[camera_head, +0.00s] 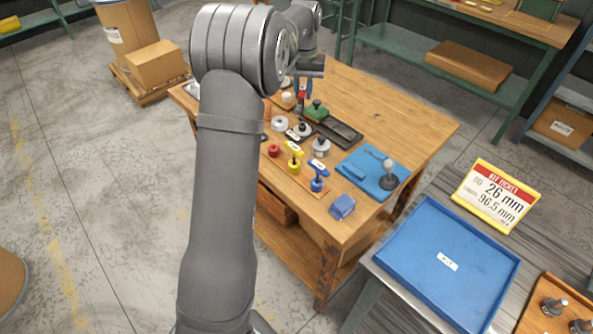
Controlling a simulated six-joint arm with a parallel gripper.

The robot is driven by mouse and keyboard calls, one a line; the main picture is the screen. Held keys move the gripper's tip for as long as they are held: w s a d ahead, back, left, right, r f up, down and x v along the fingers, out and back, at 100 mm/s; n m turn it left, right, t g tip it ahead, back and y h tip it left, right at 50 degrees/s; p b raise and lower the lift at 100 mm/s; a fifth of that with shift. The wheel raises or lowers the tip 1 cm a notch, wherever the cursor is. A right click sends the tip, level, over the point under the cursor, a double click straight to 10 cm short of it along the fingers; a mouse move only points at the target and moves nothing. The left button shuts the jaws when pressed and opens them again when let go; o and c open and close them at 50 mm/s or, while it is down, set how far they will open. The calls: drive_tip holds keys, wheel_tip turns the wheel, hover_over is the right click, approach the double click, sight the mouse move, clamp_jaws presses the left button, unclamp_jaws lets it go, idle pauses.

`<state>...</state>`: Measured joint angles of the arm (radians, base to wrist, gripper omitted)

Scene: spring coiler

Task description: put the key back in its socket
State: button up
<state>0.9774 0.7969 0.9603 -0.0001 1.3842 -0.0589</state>
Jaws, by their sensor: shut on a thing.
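My gripper (303,86) is small and partly hidden below my wrist, over the back part of the wooden workbench. It is shut on a red key (303,94), of which only a small part shows. A red socket (274,150) with nothing standing in it sits at the front left of the bench, well apart from the gripper. Beside it, a yellow key (294,147) stands upright in a yellow socket (294,163). A blue key (318,168) stands in a blue socket (317,185).
A green-topped block (316,111), a black tray (338,132) and several grey round parts lie around the bench's middle. A blue mat (365,182) with a grey knobbed tool (389,175) is at right. A blue block (342,207) is near the front edge. A blue tray (450,240) stands outside the bench.

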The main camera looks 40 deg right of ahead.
drive_tip(key=shift+r, duration=1.55)
drive_tip(key=a+f, duration=0.2)
drive_tip(key=a, duration=1.1)
drive_tip(key=shift+s+d+f, duration=0.1)
drive_tip(key=shift+s+f, duration=0.05)
drive_tip(key=shift+f, duration=0.7)
drive_tip(key=shift+s+a+f, duration=0.1)
drive_tip(key=shift+s+f, duration=0.1)
drive_tip(key=shift+f, duration=0.65)
drive_tip(key=shift+s+d+f, duration=0.1)
drive_tip(key=shift+s+f, duration=0.05)
drive_tip(key=shift+f, duration=0.7)
drive_tip(key=shift+f, duration=1.85)
drive_tip(key=o, duration=1.3)
drive_tip(key=shift+r, duration=0.15)
